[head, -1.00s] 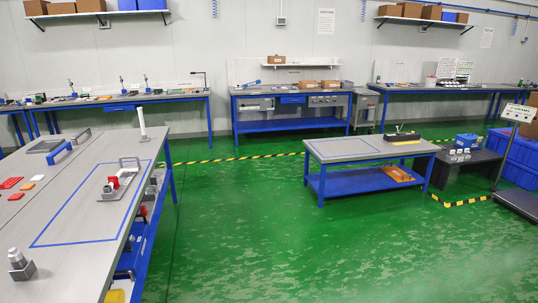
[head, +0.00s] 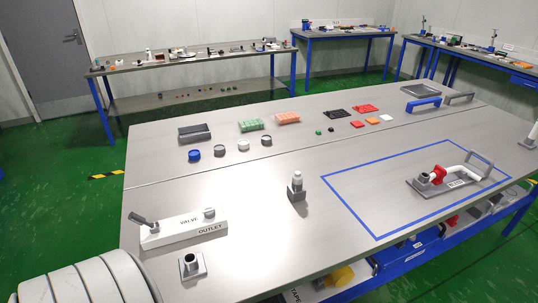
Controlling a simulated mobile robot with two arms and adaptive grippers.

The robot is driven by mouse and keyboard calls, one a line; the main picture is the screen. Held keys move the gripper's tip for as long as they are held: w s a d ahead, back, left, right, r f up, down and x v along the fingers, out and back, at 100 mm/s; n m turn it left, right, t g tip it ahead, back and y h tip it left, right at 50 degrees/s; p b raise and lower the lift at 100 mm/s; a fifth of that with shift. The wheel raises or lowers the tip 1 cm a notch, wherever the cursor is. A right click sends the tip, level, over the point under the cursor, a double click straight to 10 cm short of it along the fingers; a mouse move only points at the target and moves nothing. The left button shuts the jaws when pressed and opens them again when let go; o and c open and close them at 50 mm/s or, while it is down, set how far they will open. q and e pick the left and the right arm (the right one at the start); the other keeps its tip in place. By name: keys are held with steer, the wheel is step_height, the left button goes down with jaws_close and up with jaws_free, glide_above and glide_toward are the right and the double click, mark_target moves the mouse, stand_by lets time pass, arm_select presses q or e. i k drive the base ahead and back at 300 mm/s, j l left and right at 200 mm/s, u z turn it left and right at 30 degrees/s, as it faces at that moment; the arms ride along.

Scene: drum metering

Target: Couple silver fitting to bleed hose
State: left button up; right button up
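A small silver fitting (head: 297,180) stands upright in a dark grey block (head: 296,194) near the middle of the table. To its right, inside the blue taped rectangle, a grey plate (head: 424,188) carries a red part (head: 438,174), a short grey upright piece and a white hose-like tube (head: 463,171). The tube may be the bleed hose; its label is too small to read. The fitting and the tube are well apart.
A white block marked VALVE and OUTLET (head: 184,232) and a grey socket plate (head: 192,265) are at the front left. Coloured caps, trays and tiles lie behind. A large pale ribbed shape (head: 80,285) fills the lower left corner. Table room around the fitting is clear.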

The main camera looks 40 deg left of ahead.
mark_target(297, 177)
steer(key=i+l+u, duration=0.1)
steer(key=i+u, duration=0.15)
steer(key=u, duration=0.2)
steer(key=i+l+u, duration=0.15)
steer(key=u, duration=0.3)
steer(key=i+l+u, duration=0.25)
steer(key=u, duration=0.2)
steer(key=i+l+u, duration=0.15)
steer(key=l+u, duration=0.25)
steer(key=i+l+u, duration=0.15)
steer(key=u, duration=0.3)
